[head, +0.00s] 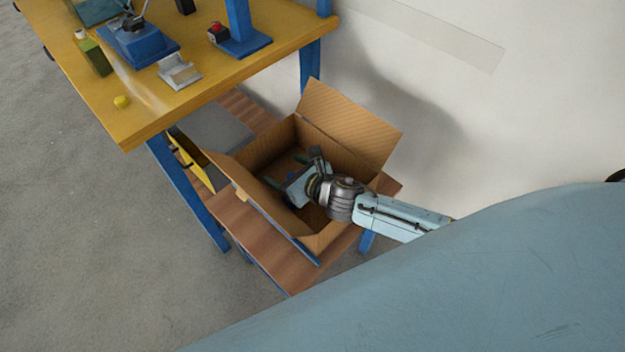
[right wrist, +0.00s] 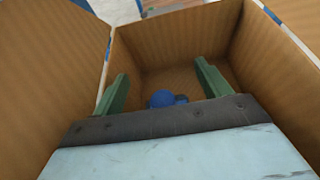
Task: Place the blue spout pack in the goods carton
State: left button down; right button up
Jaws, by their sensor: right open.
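The goods carton (head: 352,150) is an open brown cardboard box on a low wooden shelf, with its flaps spread. My right gripper (head: 287,170) reaches down inside the carton. In the right wrist view its two green fingers (right wrist: 160,88) stand wide apart with the carton walls (right wrist: 180,45) around them. The blue spout pack (right wrist: 163,98) shows as a small blue shape between and beyond the fingers, inside the carton. Its lower part is hidden by the gripper body, and I see no finger touching it. My left gripper is not in view.
A yellow workbench (head: 215,85) with blue legs stands at upper left. A pale wall stands behind the carton.

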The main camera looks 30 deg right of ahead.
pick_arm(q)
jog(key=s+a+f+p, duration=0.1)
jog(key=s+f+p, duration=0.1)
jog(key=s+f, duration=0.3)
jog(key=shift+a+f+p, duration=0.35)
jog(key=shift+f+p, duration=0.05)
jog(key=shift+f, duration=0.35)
pick_arm(e)
jog(key=v, duration=1.2)
